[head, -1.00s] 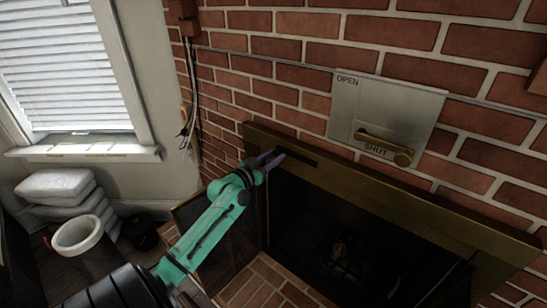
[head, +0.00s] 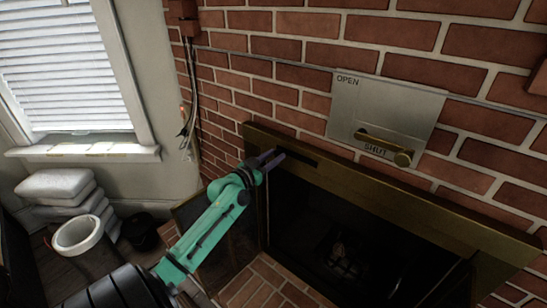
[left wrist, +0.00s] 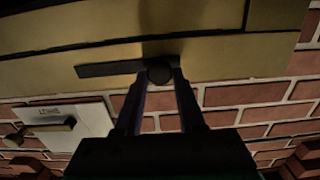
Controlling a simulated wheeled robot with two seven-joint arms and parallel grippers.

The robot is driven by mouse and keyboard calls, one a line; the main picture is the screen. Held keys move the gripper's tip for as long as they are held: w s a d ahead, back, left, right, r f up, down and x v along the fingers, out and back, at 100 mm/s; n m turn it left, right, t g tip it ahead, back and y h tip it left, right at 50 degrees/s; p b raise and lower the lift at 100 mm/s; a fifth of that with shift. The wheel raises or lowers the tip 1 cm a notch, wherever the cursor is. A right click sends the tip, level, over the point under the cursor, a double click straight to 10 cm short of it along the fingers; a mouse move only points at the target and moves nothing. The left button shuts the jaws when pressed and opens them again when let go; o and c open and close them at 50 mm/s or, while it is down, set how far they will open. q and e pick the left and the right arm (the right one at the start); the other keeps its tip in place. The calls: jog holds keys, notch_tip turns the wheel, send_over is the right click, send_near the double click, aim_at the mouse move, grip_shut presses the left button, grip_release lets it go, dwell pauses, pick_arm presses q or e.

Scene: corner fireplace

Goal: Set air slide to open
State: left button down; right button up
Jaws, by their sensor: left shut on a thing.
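The air slide is a dark slot (head: 302,159) in the brass fireplace surround, and it also shows in the left wrist view (left wrist: 105,68). Its round dark knob (left wrist: 160,73) sits at the slot's right end in the left wrist view, which is the left end in the head view. My left gripper (head: 280,157) is at that end, its two fingers (left wrist: 160,85) shut on the knob from both sides. The fingers hide the knob in the head view. My right gripper is not in view.
A metal plate (head: 375,100) marked OPEN and SHUT, with a brass lever (head: 383,145) by SHUT, is on the brick wall above the surround (head: 440,205). The dark firebox (head: 350,245) lies below. A white bucket (head: 78,236) and stacked sacks (head: 58,185) stand at left.

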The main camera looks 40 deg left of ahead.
aim_at(300, 157)
pick_arm(q)
jog(key=d+p, duration=0.5)
jog(key=shift+d+r, duration=0.2)
jog(key=shift+d, duration=0.1)
jog(key=shift+d+f, duration=0.15)
jog(key=shift+d, duration=0.2)
jog(key=shift+f, duration=0.2)
jog(key=c, duration=0.8)
grip_release()
jog(key=o, duration=0.3)
jog(key=shift+d, duration=0.1)
jog(key=shift+w+d+r, duration=0.1)
